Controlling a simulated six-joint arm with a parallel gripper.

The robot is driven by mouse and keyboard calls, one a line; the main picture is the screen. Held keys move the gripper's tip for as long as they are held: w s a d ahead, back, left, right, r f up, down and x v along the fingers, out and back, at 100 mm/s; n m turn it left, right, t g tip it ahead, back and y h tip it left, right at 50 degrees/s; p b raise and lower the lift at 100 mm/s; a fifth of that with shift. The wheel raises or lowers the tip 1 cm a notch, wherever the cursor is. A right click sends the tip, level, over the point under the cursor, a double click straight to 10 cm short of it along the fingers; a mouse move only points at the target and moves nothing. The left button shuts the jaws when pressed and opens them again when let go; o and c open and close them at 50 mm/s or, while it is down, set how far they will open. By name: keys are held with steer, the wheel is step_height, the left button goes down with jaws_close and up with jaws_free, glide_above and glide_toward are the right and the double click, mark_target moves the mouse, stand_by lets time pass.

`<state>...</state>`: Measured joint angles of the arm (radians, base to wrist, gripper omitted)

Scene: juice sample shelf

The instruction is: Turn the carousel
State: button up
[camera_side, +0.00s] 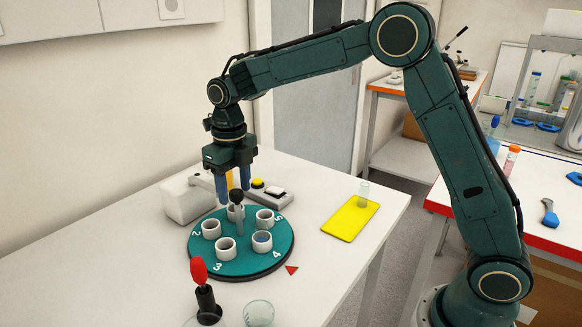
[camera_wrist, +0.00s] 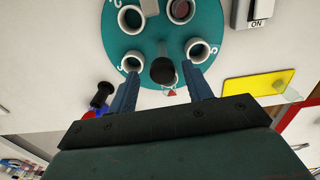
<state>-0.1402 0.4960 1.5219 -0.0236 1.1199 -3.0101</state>
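The carousel (camera_side: 238,265) is a teal disc on the white table, with several white cups around it and numbers on its rim. It also fills the top of the wrist view (camera_wrist: 130,40). A grey post with a black knob (camera_side: 237,195) stands up from it; the knob shows in the wrist view (camera_wrist: 162,70). My gripper (camera_side: 234,186) points down over the carousel. Its blue fingers are apart, one on each side of the knob in the wrist view (camera_wrist: 162,84), with gaps showing. Whether the fingertips reach down to knob height is unclear. A red triangle (camera_side: 291,270) lies beside the rim near number 4.
A red-topped black stand (camera_side: 207,303) and clear glassware (camera_side: 259,313) are at the front. A yellow mat (camera_side: 345,222) with a clear vial (camera_side: 363,192) is at the right. A grey device with a yellow button (camera_side: 257,184) and a white box (camera_side: 187,203) stand behind.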

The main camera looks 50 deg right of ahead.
steer(key=shift+r, duration=0.1)
step_height(320, 180, up, 14)
steer(key=shift+f, duration=0.2)
stand_by(0.7)
steer(key=shift+d, duration=0.1)
steer(key=s+d+r+m+t, duration=0.2)
steer(key=s+m, duration=0.6)
steer(key=m, duration=0.2)
steer(key=s+d+r+m+t, duration=0.1)
steer(key=s+d+m, duration=0.1)
steer(key=s+m, duration=0.7)
steer(key=s+d+f+m+t, duration=0.1)
steer(key=s+f+m, duration=0.3)
steer(key=s+m, duration=0.3)
steer(key=s+d+f+m+t, duration=0.1)
steer(key=s+d+f+m, duration=0.1)
steer(key=s+f+m, duration=0.2)
steer(key=s+m, duration=0.3)
steer(key=m, duration=0.3)
steer(key=shift+f+t, duration=0.15)
steer(key=shift+t, duration=0.15)
